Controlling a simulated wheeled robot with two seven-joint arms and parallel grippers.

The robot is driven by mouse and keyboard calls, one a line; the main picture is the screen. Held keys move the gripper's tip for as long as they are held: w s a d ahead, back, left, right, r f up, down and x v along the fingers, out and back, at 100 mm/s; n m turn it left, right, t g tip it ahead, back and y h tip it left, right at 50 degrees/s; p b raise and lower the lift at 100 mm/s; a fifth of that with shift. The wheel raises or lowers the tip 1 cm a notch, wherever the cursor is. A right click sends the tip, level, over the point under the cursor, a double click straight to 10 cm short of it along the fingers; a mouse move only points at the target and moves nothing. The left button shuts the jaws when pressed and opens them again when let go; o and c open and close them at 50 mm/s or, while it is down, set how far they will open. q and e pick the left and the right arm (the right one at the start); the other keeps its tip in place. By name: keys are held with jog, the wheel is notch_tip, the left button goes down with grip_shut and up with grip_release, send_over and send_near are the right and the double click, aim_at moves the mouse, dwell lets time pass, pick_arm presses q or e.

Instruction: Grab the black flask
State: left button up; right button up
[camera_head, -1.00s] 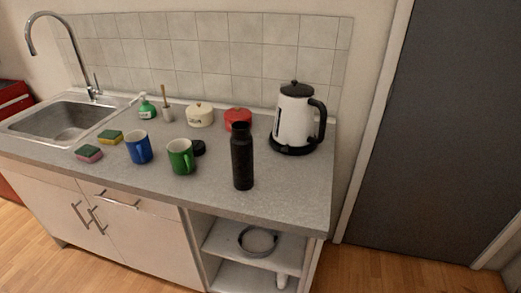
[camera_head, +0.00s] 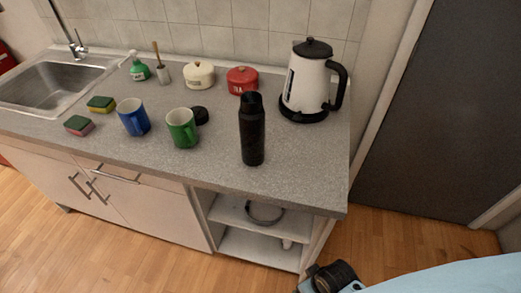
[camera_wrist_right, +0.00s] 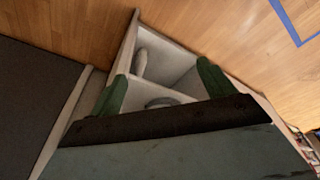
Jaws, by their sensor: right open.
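The black flask (camera_head: 252,135) stands upright near the front edge of the grey counter, right of the green mug (camera_head: 182,129). My right arm comes in at the lower right of the head view, below the counter and apart from the flask. In the right wrist view my right gripper (camera_wrist_right: 162,80) is open, its two green fingers apart with nothing between them. It faces the open shelves below the counter. The flask does not show in that view. My left gripper is not in view.
A white kettle (camera_head: 307,85) stands behind and right of the flask. A blue mug (camera_head: 134,118), two sponges and a sink are further left. The counter right of the flask is clear.

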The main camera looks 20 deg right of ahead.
aim_at(258, 140)
notch_tip(258, 140, up, 17)
jog(key=w, duration=0.1)
jog(key=w+a+r+n+t+y+p, duration=0.1)
jog(key=w+a+r+n+t+y, duration=0.2)
jog(key=w+a+r+t+y, duration=0.55)
jog(key=w+d+r+t+h, duration=0.1)
jog(key=w+r+t, duration=0.1)
jog(key=w, duration=0.4)
jog(key=w+d+r+m+t+h, duration=0.1)
jog(key=w+t, duration=0.1)
jog(key=w, duration=0.4)
jog(key=w+d+r+m+t+h, duration=0.1)
jog(key=w+r+t+h, duration=0.1)
jog(key=w, duration=0.4)
jog(key=shift+r+p, duration=0.35)
jog(key=shift+p, duration=0.05)
jog(key=shift+d+x, duration=0.2)
jog(key=shift+x, duration=2.85)
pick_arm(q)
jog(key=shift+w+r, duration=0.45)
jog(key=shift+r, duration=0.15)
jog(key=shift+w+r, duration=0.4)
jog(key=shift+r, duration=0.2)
pick_arm(e)
jog(key=shift+r, duration=0.1)
jog(key=shift+c, duration=0.3)
